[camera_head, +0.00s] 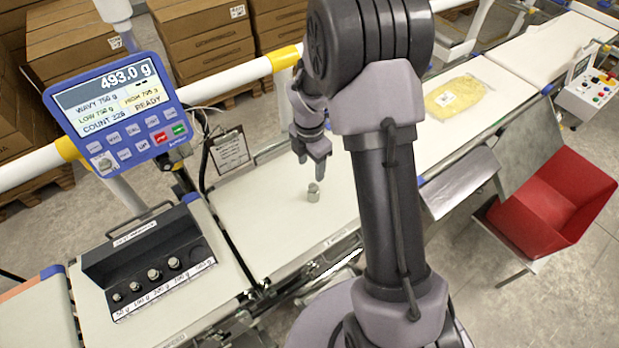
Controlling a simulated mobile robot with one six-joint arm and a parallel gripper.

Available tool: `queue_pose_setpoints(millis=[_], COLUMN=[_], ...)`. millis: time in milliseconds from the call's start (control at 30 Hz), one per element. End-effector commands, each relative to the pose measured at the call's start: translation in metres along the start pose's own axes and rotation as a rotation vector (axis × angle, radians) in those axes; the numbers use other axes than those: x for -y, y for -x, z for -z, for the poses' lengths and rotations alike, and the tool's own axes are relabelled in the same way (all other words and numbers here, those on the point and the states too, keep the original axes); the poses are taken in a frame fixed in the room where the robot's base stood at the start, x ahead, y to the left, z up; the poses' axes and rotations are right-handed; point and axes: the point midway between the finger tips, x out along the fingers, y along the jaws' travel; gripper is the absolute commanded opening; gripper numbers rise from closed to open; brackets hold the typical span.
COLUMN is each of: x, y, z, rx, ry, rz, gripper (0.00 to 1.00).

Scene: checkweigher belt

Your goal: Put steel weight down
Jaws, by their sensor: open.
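A steel weight (313,192), a small grey cylinder with a knob on top, stands upright on the white weighing belt (250,210). My gripper (318,172) is just above the weight, pointing down. It is open and holds nothing. The blue-framed display (115,105) at the left reads 493.0 g and READY. A dark weight rack (140,255) on the belt at the lower left holds several steel weights in a row, with labels along its front edge.
A yellow bag (455,95) lies on the belt farther right. A red bin (550,205) stands at the right below a metal chute (460,183). A white guard rail (225,82) runs behind the belt, with a clipboard (229,151) below it. Cardboard boxes (200,40) are stacked behind.

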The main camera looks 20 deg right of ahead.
Motion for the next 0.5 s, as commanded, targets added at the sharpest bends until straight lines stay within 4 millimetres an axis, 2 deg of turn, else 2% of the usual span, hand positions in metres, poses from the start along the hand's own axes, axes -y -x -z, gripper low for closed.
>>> queue_pose_setpoints(millis=[33,67,133,200,300,400,500], x=[0.000,0.002,0.016,0.041,0.084,0.128,0.161], y=[0.030,0.053,0.110,0.162,0.218,0.248,0.259], z=[0.006,0.012,0.033,0.058,0.096,0.130,0.153], rx=[0.005,0.003,-0.022,-0.078,-0.205,-0.363,-0.503], ry=[-0.107,-0.208,-0.504,-0.827,-1.273,-1.660,-1.940], rz=[-0.036,-0.060,-0.127,-0.191,-0.257,-0.274,-0.250], gripper=[0.55,0.55,0.55,0.55,0.55,0.55,0.55])
